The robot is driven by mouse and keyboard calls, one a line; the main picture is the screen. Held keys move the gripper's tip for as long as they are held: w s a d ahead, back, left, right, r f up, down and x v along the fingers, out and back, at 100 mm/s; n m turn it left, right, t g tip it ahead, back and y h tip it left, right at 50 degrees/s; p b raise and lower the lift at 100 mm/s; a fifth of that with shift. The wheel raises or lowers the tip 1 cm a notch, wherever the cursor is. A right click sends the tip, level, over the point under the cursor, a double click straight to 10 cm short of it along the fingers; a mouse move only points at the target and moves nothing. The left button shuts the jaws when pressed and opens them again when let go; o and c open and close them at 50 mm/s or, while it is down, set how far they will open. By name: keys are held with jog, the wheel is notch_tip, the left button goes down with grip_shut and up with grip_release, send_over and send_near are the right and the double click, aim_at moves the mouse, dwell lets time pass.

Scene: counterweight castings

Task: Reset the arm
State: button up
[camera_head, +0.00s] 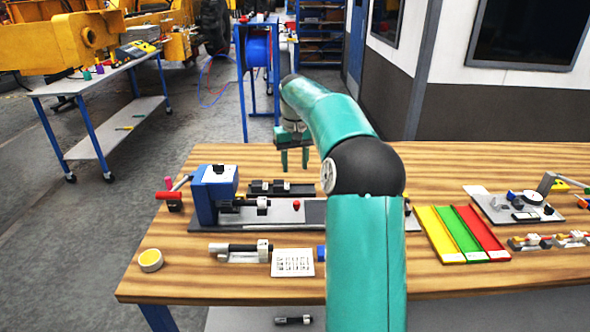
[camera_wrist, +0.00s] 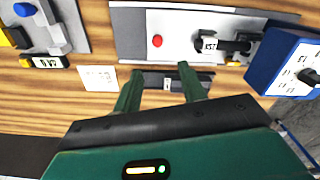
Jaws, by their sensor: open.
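My teal arm reaches forward over the wooden workbench (camera_head: 170,285), bent at a black joint. My gripper (camera_head: 294,158) hangs fingers-down above the far part of the bench. In the wrist view my gripper (camera_wrist: 160,82) shows two green fingers spread apart with nothing held between them. Beyond the fingers in that view lies a dark rail (camera_wrist: 152,80) with a small white label. My arm hides part of the bench's middle in the head view.
A blue box with a white top (camera_head: 205,195) stands at left on a grey plate. A red knob (camera_head: 296,205) sits beside the arm. Yellow (camera_head: 437,236), green (camera_head: 464,232) and red (camera_head: 484,232) trays lie right.

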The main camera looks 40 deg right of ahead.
dwell(0.4)
jog(key=s+a+r+n+t+h, duration=0.1)
jog(key=s+a+r, duration=0.1)
jog(key=s+a, duration=0.35)
jog(key=s+a+r, duration=0.2)
jog(key=a+r, duration=0.1)
jog(key=a, duration=0.5)
jog(key=s+a+r+n+t+h, duration=0.1)
jog(key=s+a+r, duration=0.15)
jog(key=a, duration=0.45)
jog(key=s+a+f+t, duration=0.1)
jog(key=s+a+f, duration=0.1)
jog(key=s, duration=0.4)
jog(key=s+a+f+n+t+y, duration=0.1)
jog(key=s+a+f, duration=0.1)
jog(key=s+a, duration=0.2)
jog(key=s+a+f+t+y, duration=0.1)
jog(key=s+a+f, duration=0.1)
jog(key=s, duration=0.7)
jog(key=shift+s+a+f+n+t, duration=0.15)
jog(key=shift+a+f+n+t, duration=0.2)
jog(key=shift+a, duration=0.5)
